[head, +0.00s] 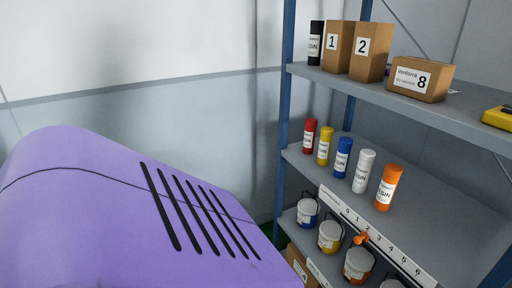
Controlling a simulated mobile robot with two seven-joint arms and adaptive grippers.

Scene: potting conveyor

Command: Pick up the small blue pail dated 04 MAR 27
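A small blue pail (307,213) with a pale label stands at the left end of the low shelf. Its label is too small to read, so I cannot tell its date. A yellow pail (329,238) and an orange pail (357,267) stand to its right, also with labels I cannot read. Neither of my grippers is in view.
A large purple housing (110,215) with dark slots fills the lower left. The middle shelf holds several coloured cylinders (343,158). The top shelf (440,110) holds cartons (370,52). A numbered strip (375,235) and a small orange object (361,238) are above the pails.

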